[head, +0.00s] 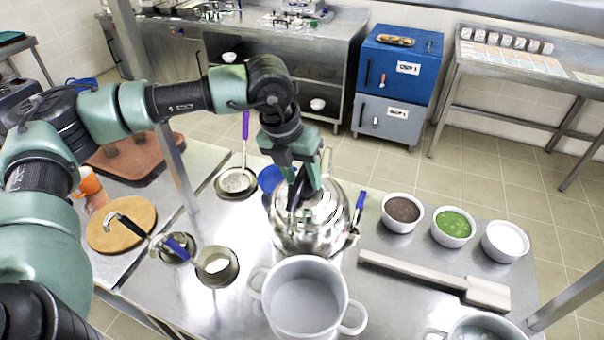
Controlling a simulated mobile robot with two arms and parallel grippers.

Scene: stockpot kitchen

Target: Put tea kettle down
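The shiny steel tea kettle (318,235) is near the middle of the steel table, just behind a grey two-handled pot. My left gripper (298,192) reaches down over the kettle's top from the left arm and is closed around its handle, which the fingers mostly hide. The kettle looks upright. Its base is partly hidden by the pot, so I cannot tell whether it touches the table. My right gripper is not in view.
The grey pot (304,302) stands close in front of the kettle. Bowls with brown (403,211), green (453,226) and white (505,241) contents stand to the right, behind a long metal tool (440,279). Ladles and a round wooden board (121,224) lie left.

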